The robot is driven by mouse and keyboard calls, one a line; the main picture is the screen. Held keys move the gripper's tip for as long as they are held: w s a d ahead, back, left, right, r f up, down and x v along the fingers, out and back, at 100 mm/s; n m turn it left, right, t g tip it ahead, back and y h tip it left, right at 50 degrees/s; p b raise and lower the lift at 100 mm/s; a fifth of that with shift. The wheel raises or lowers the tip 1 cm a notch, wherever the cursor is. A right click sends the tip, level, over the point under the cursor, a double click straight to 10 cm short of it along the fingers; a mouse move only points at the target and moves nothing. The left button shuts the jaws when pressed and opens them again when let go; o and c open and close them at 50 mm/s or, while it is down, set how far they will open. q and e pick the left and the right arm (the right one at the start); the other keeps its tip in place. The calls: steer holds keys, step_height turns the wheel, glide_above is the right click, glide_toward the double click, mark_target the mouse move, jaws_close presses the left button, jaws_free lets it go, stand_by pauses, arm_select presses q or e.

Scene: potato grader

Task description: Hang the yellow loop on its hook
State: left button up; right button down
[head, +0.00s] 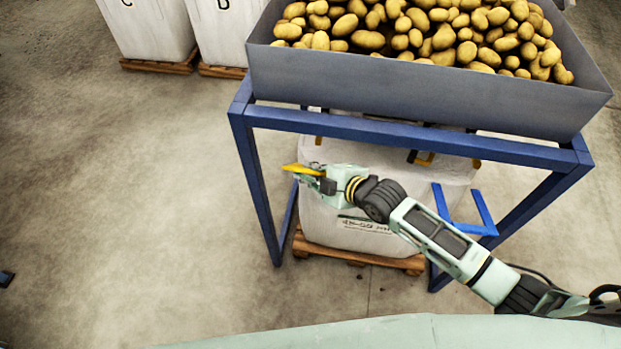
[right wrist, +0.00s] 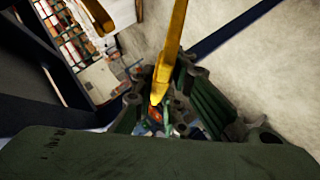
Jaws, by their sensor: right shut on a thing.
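The bag's top shows small orange-yellow pieces, one (head: 425,159) beside a dark bracket. I cannot tell which part is the loop's own hook. My left gripper is not in view.
A grey bin (head: 400,95) full of potatoes (head: 440,35) rests on the blue frame (head: 257,190). The bag stands on a wooden pallet (head: 355,258). Two white bags (head: 150,28) stand at the back left. The floor at left is mostly clear.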

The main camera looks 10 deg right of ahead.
steer(key=shift+w+d+r, duration=0.3)
steer(key=shift+w+r, duration=0.4)
steer(key=shift+w, duration=0.15)
steer(key=c, duration=1.8)
jaws_free()
steer(key=shift+f, duration=0.1)
steer(key=shift+s+d+r, duration=0.2)
steer(key=shift+s, duration=0.25)
steer(key=v, duration=1.1)
steer(key=shift+c, duration=0.3)
